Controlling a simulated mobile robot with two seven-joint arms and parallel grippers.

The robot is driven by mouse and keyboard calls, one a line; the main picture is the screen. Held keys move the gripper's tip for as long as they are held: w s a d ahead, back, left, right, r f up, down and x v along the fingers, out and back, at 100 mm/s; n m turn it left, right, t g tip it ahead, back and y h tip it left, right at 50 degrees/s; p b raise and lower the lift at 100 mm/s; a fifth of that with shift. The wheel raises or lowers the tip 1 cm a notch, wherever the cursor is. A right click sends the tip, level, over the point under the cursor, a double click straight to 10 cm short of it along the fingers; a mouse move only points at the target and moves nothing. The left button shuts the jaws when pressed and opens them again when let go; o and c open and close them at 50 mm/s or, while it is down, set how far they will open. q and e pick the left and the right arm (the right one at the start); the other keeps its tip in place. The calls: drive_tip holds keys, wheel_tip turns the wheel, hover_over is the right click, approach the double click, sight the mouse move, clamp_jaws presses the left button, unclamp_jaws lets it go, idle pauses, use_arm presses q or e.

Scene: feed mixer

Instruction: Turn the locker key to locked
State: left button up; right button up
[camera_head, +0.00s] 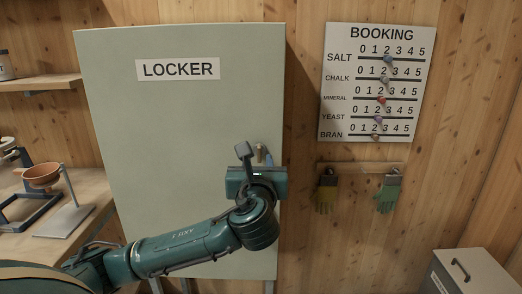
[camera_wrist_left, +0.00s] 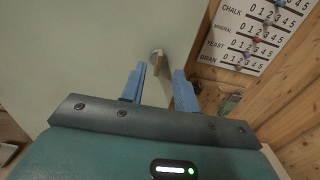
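The locker (camera_head: 180,120) is a pale grey-green cabinet with a closed front and a LOCKER label. Its small brass-coloured key (camera_head: 260,152) is near the right edge of the door, partly hidden by my left gripper. The key (camera_wrist_left: 158,62) and its round metal lock also show in the left wrist view. My left gripper (camera_wrist_left: 160,70) is open, with its two blue fingers apart. The key appears between the fingertips in the picture, with gaps on both sides. I cannot tell whether the tips reach around it in depth. My right gripper is not in view.
A BOOKING board (camera_head: 376,85) with coloured sliders hangs right of the locker. Gloves (camera_head: 388,195) hang on a rail below it. A workbench (camera_head: 90,190) with a scale-like stand is at left. A grey box (camera_head: 470,270) stands at lower right.

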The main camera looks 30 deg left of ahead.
sight(259, 149)
use_arm(q)
drive_tip(key=x, duration=0.6)
drive_tip(key=shift+w, duration=0.2)
clamp_jaws()
